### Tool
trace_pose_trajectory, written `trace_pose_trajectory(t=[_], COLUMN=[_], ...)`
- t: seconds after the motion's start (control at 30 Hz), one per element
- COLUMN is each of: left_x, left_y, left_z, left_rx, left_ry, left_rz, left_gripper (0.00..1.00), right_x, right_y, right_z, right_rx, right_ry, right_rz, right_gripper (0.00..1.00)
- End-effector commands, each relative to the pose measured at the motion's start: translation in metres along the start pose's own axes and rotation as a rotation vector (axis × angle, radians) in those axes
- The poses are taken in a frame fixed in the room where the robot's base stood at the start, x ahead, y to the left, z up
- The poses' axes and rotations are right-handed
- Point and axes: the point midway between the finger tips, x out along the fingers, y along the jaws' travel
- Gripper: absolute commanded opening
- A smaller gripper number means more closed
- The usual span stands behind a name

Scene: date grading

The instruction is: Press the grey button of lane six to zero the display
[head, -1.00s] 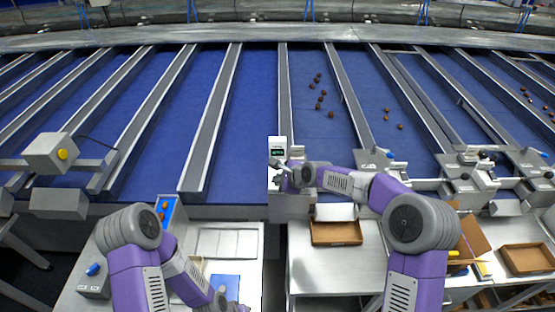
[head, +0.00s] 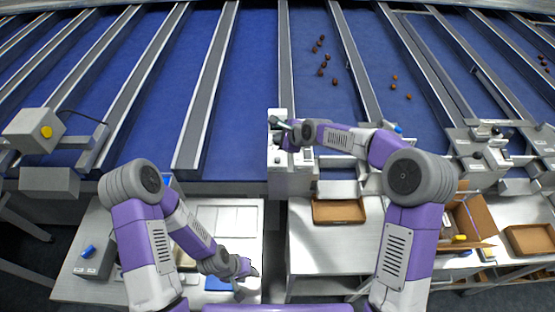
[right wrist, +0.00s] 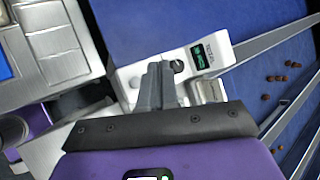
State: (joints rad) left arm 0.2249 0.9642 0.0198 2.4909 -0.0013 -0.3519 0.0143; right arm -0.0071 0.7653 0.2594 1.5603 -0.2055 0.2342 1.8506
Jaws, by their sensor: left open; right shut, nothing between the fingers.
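The white lane unit (head: 276,160) stands at the belt's near edge. In the right wrist view the unit (right wrist: 215,40) carries a small lit green display (right wrist: 201,57), its reading too small to make out. A round dark grey button (right wrist: 178,66) sits beside the display. My right gripper (right wrist: 157,66) is shut and empty, its fingertips over the unit close beside the button; I cannot tell whether they touch. In the head view my right gripper (head: 277,123) is over the unit and partly covers the display area. My left gripper (head: 246,287) is open above the left table.
Blue lanes with grey dividers (head: 206,90) run away from me. Dates (head: 325,65) lie on lanes to the right. A cardboard tray (head: 338,211) and open boxes are on the right table. A blue item (head: 219,283) lies near my left gripper.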

Motion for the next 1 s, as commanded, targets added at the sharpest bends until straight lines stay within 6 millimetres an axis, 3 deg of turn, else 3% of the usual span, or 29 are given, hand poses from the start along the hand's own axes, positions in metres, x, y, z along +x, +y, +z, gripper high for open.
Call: trace_pose_trajectory(t=[0.5,1.0], left_x=[0.043,0.047], left_y=[-0.016,-0.018], left_z=[-0.002,-0.002], left_rx=[0.0,0.0], left_ry=[0.0,0.0], left_rz=[0.0,0.0], left_gripper=[0.43,0.43], right_x=[0.05,0.054], right_y=[0.037,0.039], right_z=[-0.036,-0.039], right_rx=[-0.001,-0.001], right_ry=[-0.001,0.0], right_rz=[0.0,0.0], right_gripper=[0.0,0.0])
